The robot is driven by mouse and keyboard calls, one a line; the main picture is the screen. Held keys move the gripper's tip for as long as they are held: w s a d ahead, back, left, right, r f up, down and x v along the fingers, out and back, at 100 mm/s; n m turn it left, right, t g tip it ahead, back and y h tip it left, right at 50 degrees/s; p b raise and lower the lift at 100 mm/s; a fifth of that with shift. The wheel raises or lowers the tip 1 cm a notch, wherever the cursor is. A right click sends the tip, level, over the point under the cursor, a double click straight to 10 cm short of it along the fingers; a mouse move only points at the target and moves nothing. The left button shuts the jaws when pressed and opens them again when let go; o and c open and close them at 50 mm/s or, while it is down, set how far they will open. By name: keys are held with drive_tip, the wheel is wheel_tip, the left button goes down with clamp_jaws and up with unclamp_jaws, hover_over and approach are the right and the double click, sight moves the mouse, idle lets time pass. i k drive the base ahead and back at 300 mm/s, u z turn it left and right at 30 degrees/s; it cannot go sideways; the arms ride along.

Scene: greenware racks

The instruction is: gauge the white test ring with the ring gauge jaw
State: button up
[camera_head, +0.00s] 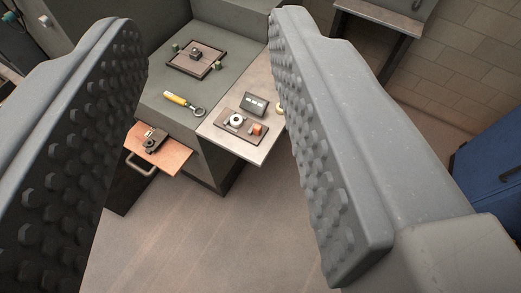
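My gripper (207,45) is open and empty. Its two grey studded fingers fill the left and right of the view, with the bench seen far off between them. A small white ring (236,120), which looks like the test ring, sits on a brown board (232,135) on the pale side shelf. A small orange block (256,129) is beside it. A yellow-handled tool with a grey ring end (184,103) lies on the grey-green bench top. A dark jaw-like tool (154,141) rests on the copper-coloured pull-out shelf. I cannot tell which tool is the ring gauge jaw.
A dark box with pale windows (255,104) stands behind the board. A framed dark plate (196,58) lies on the bench (155,106). A yellowish item is partly hidden by my right finger. A blue case (495,160) stands at right. The floor (215,235) in front is clear.

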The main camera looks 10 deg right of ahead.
sight(256, 129)
drive_tip(key=z, duration=0.4)
drive_tip(key=i, duration=1.1)
drive_tip(key=u, duration=0.4)
